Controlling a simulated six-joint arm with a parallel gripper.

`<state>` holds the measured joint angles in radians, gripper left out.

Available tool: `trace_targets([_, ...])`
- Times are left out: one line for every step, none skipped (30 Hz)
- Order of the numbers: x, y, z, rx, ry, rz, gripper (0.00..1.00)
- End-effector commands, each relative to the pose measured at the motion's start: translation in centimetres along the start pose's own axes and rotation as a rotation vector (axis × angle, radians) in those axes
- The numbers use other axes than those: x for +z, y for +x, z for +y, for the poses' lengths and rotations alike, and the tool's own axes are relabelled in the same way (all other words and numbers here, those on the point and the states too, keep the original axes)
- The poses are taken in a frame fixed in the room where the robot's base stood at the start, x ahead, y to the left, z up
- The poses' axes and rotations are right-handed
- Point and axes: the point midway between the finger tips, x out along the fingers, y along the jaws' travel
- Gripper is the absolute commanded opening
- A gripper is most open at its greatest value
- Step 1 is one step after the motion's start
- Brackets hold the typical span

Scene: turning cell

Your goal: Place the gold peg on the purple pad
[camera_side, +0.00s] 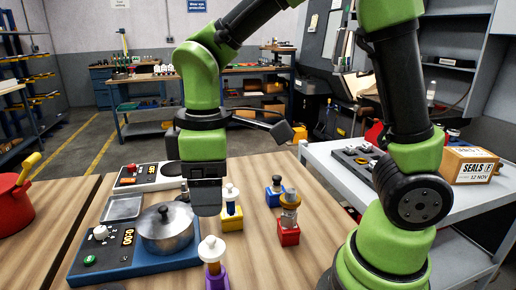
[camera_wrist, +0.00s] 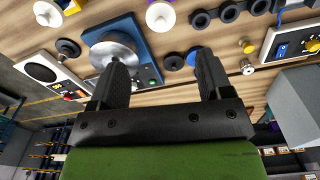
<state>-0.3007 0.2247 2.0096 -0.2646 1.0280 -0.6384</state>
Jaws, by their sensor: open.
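My gripper (camera_side: 207,212) points down over the wooden table, just right of the lidded pot. In the wrist view its two dark fingers (camera_wrist: 162,82) stand apart with nothing between them. The purple pad (camera_side: 216,279) is at the front edge of the side view.
A steel pot (camera_side: 167,232) sits on a blue scale (camera_side: 143,262), left of my gripper. A white-topped peg (camera_side: 231,194) on a yellow pad (camera_side: 232,222) stands close right. A blue pad (camera_side: 272,198) with a dark piece is behind. A red pot (camera_side: 12,206) is far left.

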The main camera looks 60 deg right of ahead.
Motion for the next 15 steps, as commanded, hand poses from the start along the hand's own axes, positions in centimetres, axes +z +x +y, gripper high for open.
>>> trace_targets([0.5,-1.0,0.1,0.005,0.049,0.035,0.72])
trace_targets([1.0,-1.6,0.2,0.007,0.088,0.059,0.72])
trace_targets([1.6,-2.6,0.2,0.009,0.152,0.099,0.72])
trace_targets([2.2,-3.4,0.2,0.011,0.206,0.133,0.72])
trace_targets([2.9,-4.1,0.2,0.011,0.264,0.17,0.72])
trace_targets([3.9,-5.1,0.1,0.009,0.345,0.219,0.72])
trace_targets([4.6,-5.8,-0.1,0.007,0.407,0.258,0.72])
trace_targets([5.3,-6.3,-0.2,0.004,0.468,0.297,0.72])
trace_targets([6.3,-7.0,-0.4,-0.001,0.545,0.347,0.72])
trace_targets([7.0,-7.4,-0.6,-0.007,0.601,0.383,0.72])
trace_targets([7.6,-7.8,-0.8,-0.012,0.653,0.418,0.72])
trace_targets([8.3,-8.2,-1.1,-0.02,0.717,0.463,0.72])
trace_targets([8.9,-8.4,-1.3,-0.026,0.76,0.494,0.72])
trace_targets([9.3,-8.6,-1.4,-0.033,0.801,0.522,0.72])
trace_targets([9.8,-8.8,-1.7,-0.042,0.847,0.555,0.72])
